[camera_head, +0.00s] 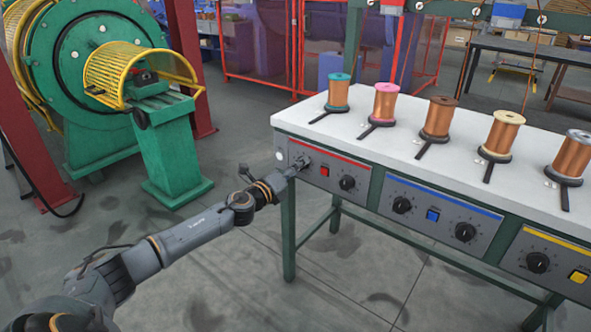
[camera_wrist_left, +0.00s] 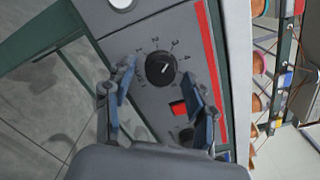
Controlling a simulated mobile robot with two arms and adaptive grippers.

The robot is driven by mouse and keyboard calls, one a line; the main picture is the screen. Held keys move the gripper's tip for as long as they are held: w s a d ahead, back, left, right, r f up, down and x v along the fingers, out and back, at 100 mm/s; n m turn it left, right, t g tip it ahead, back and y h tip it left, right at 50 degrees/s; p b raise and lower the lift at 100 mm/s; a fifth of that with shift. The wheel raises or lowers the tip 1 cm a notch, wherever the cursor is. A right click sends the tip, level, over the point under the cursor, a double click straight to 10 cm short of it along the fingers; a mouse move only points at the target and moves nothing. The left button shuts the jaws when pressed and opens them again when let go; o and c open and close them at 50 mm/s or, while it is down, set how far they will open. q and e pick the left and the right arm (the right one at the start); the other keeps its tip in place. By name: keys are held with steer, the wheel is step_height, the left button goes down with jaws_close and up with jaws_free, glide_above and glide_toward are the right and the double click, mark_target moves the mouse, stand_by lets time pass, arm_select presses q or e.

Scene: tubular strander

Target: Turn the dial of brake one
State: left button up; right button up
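My left gripper (camera_head: 299,163) is at the left end of the red-striped control panel (camera_head: 330,173) on the front of the table. In the left wrist view, my left gripper (camera_wrist_left: 159,80) is open and empty, its two fingers apart. A black dial (camera_wrist_left: 160,67) with a white pointer line and numbers around it lies just beyond and between the fingertips. I cannot tell whether they touch it. A red button (camera_wrist_left: 178,107) is beside the dial, partly behind one finger. In the head view this dial is hidden by my gripper; the panel's other dial (camera_head: 347,183) shows.
Blue-striped (camera_head: 432,217) and yellow-striped (camera_head: 550,265) panels continue along the table to the right. Several copper spools stand on the white tabletop (camera_head: 400,150). A green machine with a yellow cage (camera_head: 140,72) stands at the left. The floor before the table is clear.

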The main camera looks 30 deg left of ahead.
arm_select(q)
steer(key=s, duration=1.2)
steer(key=shift+a+r, duration=0.15)
steer(key=shift+a, duration=0.1)
stand_by(0.4)
